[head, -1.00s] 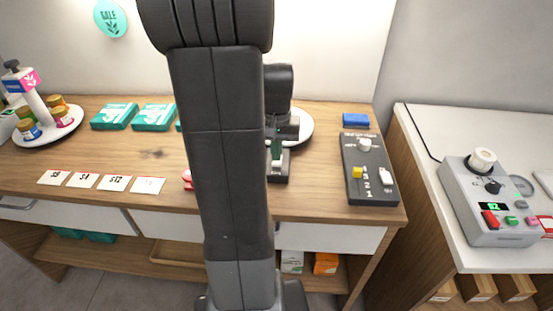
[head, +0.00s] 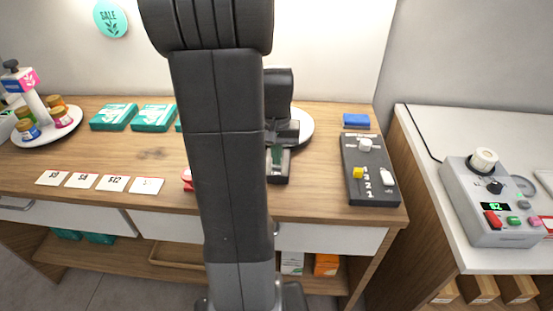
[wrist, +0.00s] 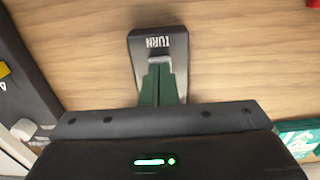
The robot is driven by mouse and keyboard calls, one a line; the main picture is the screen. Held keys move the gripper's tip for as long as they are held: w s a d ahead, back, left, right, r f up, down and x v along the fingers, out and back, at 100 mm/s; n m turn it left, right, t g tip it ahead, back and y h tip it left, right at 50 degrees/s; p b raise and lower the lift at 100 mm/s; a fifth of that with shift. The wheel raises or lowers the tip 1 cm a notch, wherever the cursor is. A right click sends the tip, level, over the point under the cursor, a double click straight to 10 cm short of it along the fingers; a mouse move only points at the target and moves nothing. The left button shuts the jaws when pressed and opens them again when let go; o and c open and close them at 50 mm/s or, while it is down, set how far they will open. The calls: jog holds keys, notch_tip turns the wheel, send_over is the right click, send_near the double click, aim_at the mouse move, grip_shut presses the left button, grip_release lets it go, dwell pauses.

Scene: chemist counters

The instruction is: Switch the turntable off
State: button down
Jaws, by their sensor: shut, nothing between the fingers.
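A small dark switch box marked TURN (wrist: 157,42) lies on the wooden counter; in the head view (head: 281,180) it is partly hidden by my arm. A pale grey switch part (wrist: 159,59) shows just past my fingertips. My gripper (wrist: 160,70) is shut and empty, its green fingers over the box. In the head view my gripper (head: 277,155) points down at the box; whether it touches the switch I cannot tell. A round white stand (head: 62,133) with several small jars and a pump bottle is at the left. Another white disc (head: 305,127) shows partly behind my arm.
A dark control panel (head: 368,180) with yellow and white knobs and a blue block (head: 356,121) are to the right. Teal boxes (head: 113,117) stand at the back, and price cards (head: 115,183) lie along the front. A grey device (head: 490,205) sits on the right-hand counter.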

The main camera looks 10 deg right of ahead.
notch_tip(320, 180, up, 7)
jog(key=p, duration=0.5)
jog(key=shift+p, duration=0.4)
jog(key=shift+f, duration=0.1)
notch_tip(320, 180, down, 7)
jog(key=b, duration=0.6)
jog(key=shift+r, duration=0.25)
